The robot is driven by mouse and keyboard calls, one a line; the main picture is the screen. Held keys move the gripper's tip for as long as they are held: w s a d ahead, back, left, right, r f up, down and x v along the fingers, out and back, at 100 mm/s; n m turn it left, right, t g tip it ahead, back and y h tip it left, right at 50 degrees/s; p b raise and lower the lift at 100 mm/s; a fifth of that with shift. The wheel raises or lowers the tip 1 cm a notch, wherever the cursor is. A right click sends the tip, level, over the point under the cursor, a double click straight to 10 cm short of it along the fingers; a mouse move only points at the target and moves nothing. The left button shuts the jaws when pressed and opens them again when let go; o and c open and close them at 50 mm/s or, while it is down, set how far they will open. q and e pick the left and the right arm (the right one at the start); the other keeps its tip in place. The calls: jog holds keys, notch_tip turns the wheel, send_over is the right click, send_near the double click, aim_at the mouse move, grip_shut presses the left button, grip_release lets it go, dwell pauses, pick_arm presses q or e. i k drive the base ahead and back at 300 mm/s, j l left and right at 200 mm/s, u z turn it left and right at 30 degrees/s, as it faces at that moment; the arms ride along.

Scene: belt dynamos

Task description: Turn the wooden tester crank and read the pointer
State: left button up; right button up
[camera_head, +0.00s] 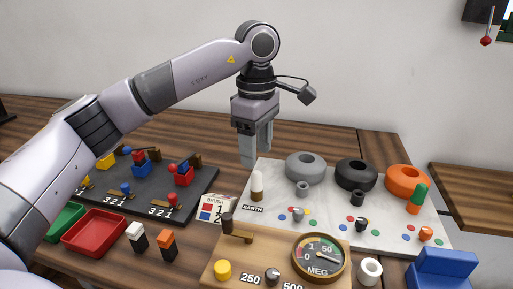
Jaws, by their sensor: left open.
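The wooden tester (212,272) is at the front centre, cut off by the bottom edge. Its dark crank (237,230) is at its back left corner, with a short upright handle. A round brass-rimmed gauge (319,257) marked MEG is on its right part; the pointer's exact reading is too small to tell. A yellow button (222,270) and a selector knob (272,276) marked 250 and 500 are in front. My left gripper (256,160) is open and empty, pointing down behind the crank and apart from it, by the white board's back left corner. My right gripper is not in view.
The white board (275,225) holds grey (306,167), black (356,174) and orange (407,181) rings and a peg marked EARTH (257,186). A dark board (105,185) with coloured blocks, a red tray (95,233) and a blue block (440,270) are nearby.

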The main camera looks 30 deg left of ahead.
aim_at(227, 219)
jog(key=k, duration=1)
